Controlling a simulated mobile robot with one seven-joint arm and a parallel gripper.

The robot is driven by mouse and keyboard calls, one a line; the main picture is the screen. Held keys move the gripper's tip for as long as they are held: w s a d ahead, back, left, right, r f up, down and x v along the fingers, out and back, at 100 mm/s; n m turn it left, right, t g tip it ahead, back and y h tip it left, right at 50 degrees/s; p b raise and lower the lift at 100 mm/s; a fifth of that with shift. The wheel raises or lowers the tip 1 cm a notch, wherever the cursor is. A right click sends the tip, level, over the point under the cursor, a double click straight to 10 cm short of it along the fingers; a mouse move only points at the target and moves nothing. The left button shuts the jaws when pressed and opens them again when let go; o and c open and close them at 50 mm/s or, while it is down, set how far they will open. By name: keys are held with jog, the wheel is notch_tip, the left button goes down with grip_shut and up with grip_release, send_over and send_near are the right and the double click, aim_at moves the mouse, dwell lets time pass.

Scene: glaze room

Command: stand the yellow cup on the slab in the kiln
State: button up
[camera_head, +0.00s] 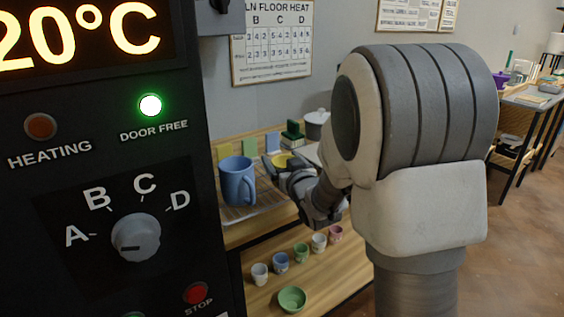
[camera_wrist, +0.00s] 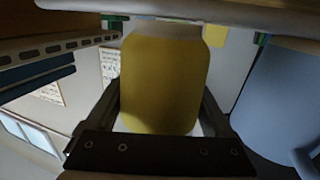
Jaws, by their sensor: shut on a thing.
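The yellow cup (camera_wrist: 162,80) fills the middle of the wrist view, between the two fingers of my gripper (camera_wrist: 162,118), which is shut on it. In the head view a small yellow part of the cup (camera_head: 284,159) shows at the end of my gripper (camera_head: 287,172), just right of a large blue mug (camera_head: 237,181). I cannot tell whether the cup touches the surface under it. A dark control panel (camera_head: 60,200), likely the kiln's, stands close at the left, with a green DOOR FREE lamp lit and a reading of 20°C. The kiln's inside and the slab are not seen.
The blue mug (camera_wrist: 283,95) is close on the right in the wrist view. Small cups and a green bowl (camera_head: 292,299) stand on the lower wooden shelf (camera_head: 335,265). A dark green object (camera_head: 292,134) and a grey pot (camera_head: 317,124) stand behind my gripper.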

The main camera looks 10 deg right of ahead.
jog(key=shift+f, duration=0.1)
jog(key=o, duration=1.2)
jog(key=shift+o, duration=0.2)
jog(key=s+d+b, duration=0.1)
jog(key=s, duration=1.1)
jog(key=shift+d+r, duration=0.2)
jog(key=shift+r, duration=0.25)
